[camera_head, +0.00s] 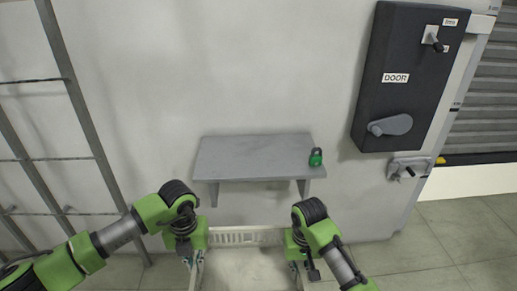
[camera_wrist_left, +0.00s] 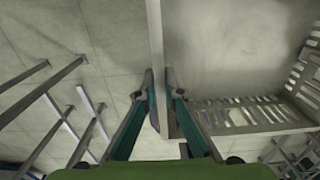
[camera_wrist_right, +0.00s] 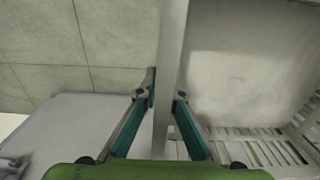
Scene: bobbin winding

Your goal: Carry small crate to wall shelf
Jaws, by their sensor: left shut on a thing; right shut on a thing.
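The small crate (camera_head: 246,236) is pale grey with slatted walls, held low in front of me at the bottom of the head view. Its inside looks empty in the part that shows. My left gripper (camera_head: 190,262) is shut on the crate's left wall; the left wrist view shows the wall (camera_wrist_left: 156,60) between the fingers. My right gripper (camera_head: 305,264) is shut on the right wall, which also shows in the right wrist view (camera_wrist_right: 172,60). The grey wall shelf (camera_head: 250,157) is on the wall beyond the crate and appears higher in the picture.
A green padlock-like object (camera_head: 315,157) sits at the shelf's right end. A dark box labelled DOOR (camera_head: 405,80) with a handle is on the wall to the right. A metal rack (camera_head: 70,160) stands at the left. Tiled floor is clear at the right.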

